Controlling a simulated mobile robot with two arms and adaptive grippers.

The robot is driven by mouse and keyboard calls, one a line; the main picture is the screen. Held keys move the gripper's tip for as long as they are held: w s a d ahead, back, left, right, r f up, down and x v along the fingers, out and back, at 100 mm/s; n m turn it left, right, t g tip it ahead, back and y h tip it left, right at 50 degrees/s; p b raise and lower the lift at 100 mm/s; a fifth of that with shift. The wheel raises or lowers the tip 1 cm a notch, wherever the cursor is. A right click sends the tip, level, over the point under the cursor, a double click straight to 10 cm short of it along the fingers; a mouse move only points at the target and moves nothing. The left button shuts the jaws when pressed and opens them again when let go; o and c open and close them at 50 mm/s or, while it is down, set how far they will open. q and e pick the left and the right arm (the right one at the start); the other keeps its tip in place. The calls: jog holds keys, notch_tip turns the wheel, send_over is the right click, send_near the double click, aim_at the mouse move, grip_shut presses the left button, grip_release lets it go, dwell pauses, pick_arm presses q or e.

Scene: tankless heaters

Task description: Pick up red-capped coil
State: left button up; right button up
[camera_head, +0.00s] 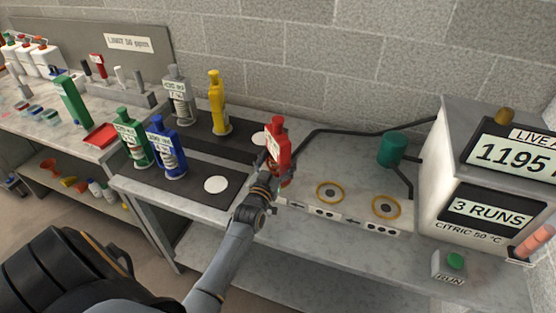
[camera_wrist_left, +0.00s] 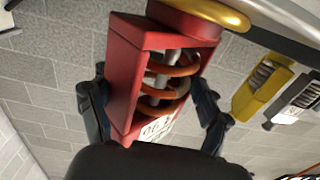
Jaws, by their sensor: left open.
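The red-capped coil (camera_head: 279,145) stands upright on the counter, in front of the wall. In the left wrist view it appears inverted as a red open frame (camera_wrist_left: 122,75) with copper-coloured turns and a white label. A gold ring (camera_wrist_left: 208,11) shows at its foot. My left gripper (camera_head: 268,172) is at the coil, with its fingers open on either side of the red frame. The left wrist view shows the fingers (camera_wrist_left: 152,105) straddling it; I cannot tell whether they touch it. The coil's lower part is partly hidden by the gripper in the head view. My right gripper is not in view.
Green (camera_head: 133,142), blue (camera_head: 167,150), grey (camera_head: 179,98) and yellow (camera_head: 219,105) coils stand to the left on dark mats. Two empty gold-ringed spots (camera_head: 330,192) lie to the right. A green cylinder (camera_head: 392,149) with black hoses and a display box (camera_head: 450,165) stand further right.

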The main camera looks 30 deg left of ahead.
pick_arm(q)
jog(key=shift+s, duration=0.1)
jog(key=c, duration=0.4)
grip_shut()
jog(key=shift+r, duration=0.15)
jog(key=shift+r, duration=0.1)
